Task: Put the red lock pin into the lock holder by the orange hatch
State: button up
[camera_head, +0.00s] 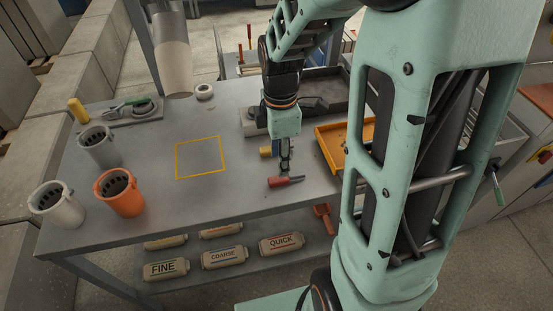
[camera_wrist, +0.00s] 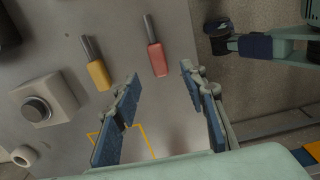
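The red lock pin (camera_head: 280,182) lies on the grey table near its front edge, its red grip and grey shank both showing. It also shows in the wrist view (camera_wrist: 157,60), lying just beyond my fingertips. My gripper (camera_head: 285,168) points down above the table close to the red pin. In the wrist view my gripper (camera_wrist: 161,76) is open, with nothing between its blue-padded fingers. A similar yellow pin (camera_wrist: 98,74) lies to the left of the red one; it is partly hidden in the head view (camera_head: 266,152). I cannot make out the lock holder or an orange hatch.
An orange tray (camera_head: 325,147) stands right of my gripper. A pale block with a round dark top (camera_wrist: 62,92) is left of the yellow pin. An orange bucket (camera_head: 121,198) and two grey ones stand at left. The yellow outlined square (camera_head: 179,163) is empty.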

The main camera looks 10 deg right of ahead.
aim_at(287, 179)
jog(key=f, duration=0.8)
jog(key=shift+w+d, duration=0.15)
jog(key=shift+d, duration=0.05)
grip_shut()
